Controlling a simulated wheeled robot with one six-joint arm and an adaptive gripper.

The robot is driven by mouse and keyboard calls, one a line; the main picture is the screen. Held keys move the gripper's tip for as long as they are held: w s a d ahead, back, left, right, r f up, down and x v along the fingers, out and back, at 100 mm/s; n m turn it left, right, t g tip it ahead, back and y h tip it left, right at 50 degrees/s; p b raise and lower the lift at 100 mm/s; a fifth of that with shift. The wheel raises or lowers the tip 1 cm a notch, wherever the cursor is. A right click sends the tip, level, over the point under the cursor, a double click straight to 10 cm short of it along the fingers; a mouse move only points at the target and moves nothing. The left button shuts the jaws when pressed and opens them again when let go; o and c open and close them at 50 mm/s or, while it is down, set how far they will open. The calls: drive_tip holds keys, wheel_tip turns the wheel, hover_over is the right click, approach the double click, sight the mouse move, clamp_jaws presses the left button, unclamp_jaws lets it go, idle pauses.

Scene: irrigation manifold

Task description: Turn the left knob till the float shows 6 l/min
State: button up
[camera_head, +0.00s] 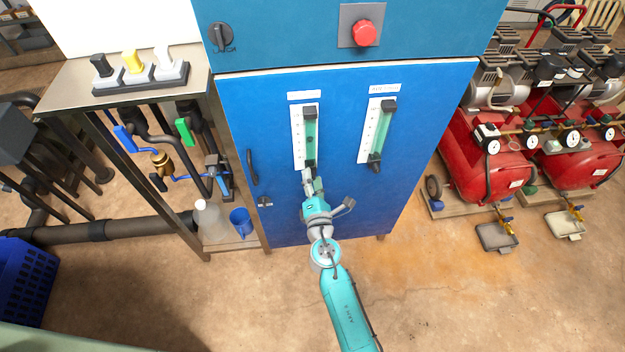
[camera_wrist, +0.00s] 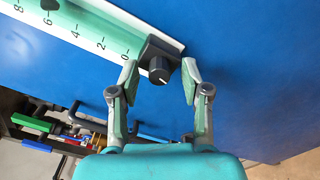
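The left flow meter (camera_head: 311,135) is a clear green tube with a white scale on the blue cabinet door. Its black knob (camera_wrist: 160,68) shows at the tube's lower end in the wrist view, with a pale line on its face. In the head view my gripper hides most of that knob. The dark float (camera_wrist: 50,4) sits about level with the 6 mark, at the picture's top edge. My gripper (camera_wrist: 159,78) is open, one finger on each side of the knob, with gaps visible; the head view shows it (camera_head: 313,186) just below the left meter.
A second flow meter (camera_head: 377,133) stands to the right on the same door. A red button (camera_head: 364,33) and a black rotary switch (camera_head: 221,37) are above. A door handle (camera_head: 252,167) is at the left. Red compressors (camera_head: 490,160) stand at the right.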

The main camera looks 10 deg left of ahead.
drive_tip(key=v, duration=1.2)
idle(0.5)
drive_tip(key=s+d+f+m+g+h, duration=0.1)
drive_tip(key=s+d+f+m, duration=0.1)
drive_tip(key=s+d+m, duration=0.55)
drive_tip(key=s+d+f+m+g+h, duration=0.15)
drive_tip(key=s+d+m, duration=0.25)
drive_tip(key=s+d, duration=0.6)
drive_tip(key=s+d+r+m+h, duration=0.1)
drive_tip(key=s+d+r+m, duration=0.1)
drive_tip(key=s+r+m, duration=0.5)
drive_tip(key=s+d+r+m+h, duration=0.1)
drive_tip(key=s+d+r+m, duration=0.2)
drive_tip(key=s+r+m, duration=0.4)
drive_tip(key=s+m, duration=0.2)
drive_tip(key=s, duration=0.3)
drive_tip(key=shift+s+d+r, duration=0.15)
drive_tip(key=shift+s+d, duration=0.05)
drive_tip(key=shift+s, duration=0.15)
